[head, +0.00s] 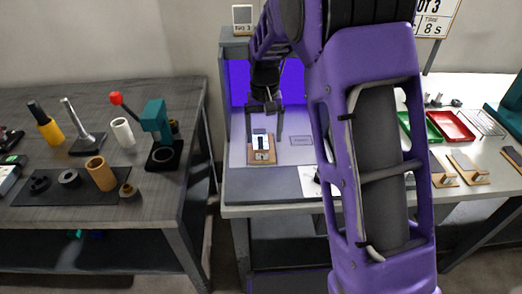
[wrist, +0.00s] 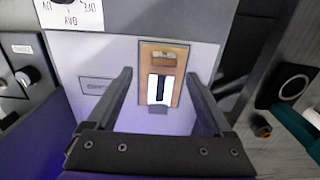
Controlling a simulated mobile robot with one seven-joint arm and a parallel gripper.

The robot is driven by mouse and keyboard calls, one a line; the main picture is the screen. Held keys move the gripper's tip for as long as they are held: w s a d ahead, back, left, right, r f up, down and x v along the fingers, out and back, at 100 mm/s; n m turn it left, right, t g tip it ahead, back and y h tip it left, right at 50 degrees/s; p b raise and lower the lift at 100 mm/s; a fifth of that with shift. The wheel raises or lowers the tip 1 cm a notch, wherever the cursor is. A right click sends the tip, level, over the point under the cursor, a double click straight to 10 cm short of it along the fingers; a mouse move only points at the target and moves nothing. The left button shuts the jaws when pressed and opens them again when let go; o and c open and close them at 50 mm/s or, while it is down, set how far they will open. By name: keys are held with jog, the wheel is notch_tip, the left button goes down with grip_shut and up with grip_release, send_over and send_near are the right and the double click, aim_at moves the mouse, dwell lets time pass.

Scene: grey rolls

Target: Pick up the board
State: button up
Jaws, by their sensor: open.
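The board (head: 261,157) is a small orange-brown plate with a white and dark part on it. It lies flat on the pale floor of the purple-lit booth (head: 238,90). In the wrist view the board (wrist: 173,52) sits between the two fingers, nearer the right one. My gripper (head: 264,134) is open and points down over the board, with nothing held. The gripper also shows in the wrist view (wrist: 158,76). Some gap shows on both sides of the board. I cannot tell how high the fingertips are above it.
A marked rectangle (head: 301,141) is on the booth floor beside the board. Green (head: 424,127) and red (head: 451,126) trays stand on the right bench. The left bench (head: 182,92) carries cylinders and a teal press (head: 156,117). My purple arm hides part of the right bench.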

aim_at(262, 150)
jog(key=f, duration=0.3)
jog(key=f+b, duration=0.1)
jog(key=f, duration=0.1)
jog(key=shift+s+a+f, duration=0.15)
jog(key=shift+s+a, duration=0.05)
jog(key=shift+a, duration=0.15)
grip_shut()
